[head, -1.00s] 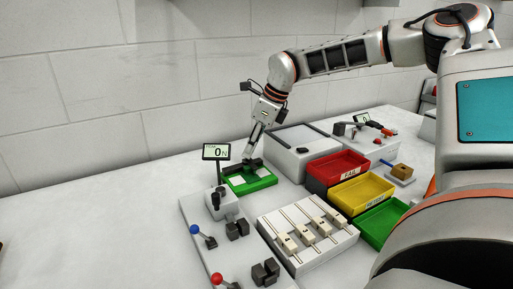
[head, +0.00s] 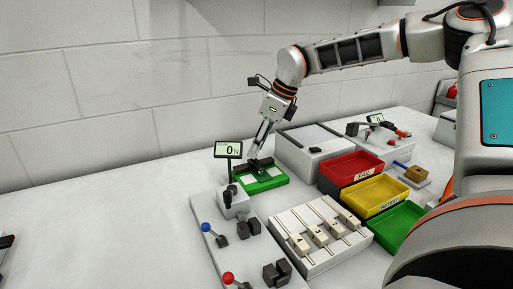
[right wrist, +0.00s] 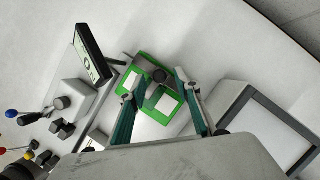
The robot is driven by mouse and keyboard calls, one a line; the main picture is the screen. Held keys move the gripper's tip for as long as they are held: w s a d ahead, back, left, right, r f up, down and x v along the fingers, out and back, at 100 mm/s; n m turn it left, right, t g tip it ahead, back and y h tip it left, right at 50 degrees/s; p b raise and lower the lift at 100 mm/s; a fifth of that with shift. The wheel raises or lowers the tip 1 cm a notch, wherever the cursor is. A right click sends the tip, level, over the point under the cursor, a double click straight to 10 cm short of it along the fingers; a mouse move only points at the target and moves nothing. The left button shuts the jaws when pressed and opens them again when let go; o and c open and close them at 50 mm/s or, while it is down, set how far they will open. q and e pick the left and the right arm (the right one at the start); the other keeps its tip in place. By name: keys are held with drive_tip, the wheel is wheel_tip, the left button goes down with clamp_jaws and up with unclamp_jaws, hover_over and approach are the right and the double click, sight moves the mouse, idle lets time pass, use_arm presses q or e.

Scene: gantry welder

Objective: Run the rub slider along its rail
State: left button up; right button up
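A green base (head: 268,184) with pale pads stands on the bench, with a dark piece (head: 258,163) along its middle that looks like the slider on its rail. In the right wrist view the green base (right wrist: 144,70) lies below my gripper, with a round dark knob (right wrist: 159,76) on it. My right gripper (right wrist: 154,84) is open; its two fingers stand apart on either side of the knob, with no clear contact. In the head view my right gripper (head: 256,150) points down over the base. My left gripper is not seen.
A display (head: 228,150) reading 0 N stands beside the base. A white box (head: 312,152) is close on its right. A block with several cream sliders (head: 322,236), red (head: 350,168), yellow and green bins, and a panel with levers stand nearer. The bench at left is mostly clear.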

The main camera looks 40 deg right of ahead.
drive_tip(key=v, duration=1.1)
drive_tip(key=shift+a, duration=0.1)
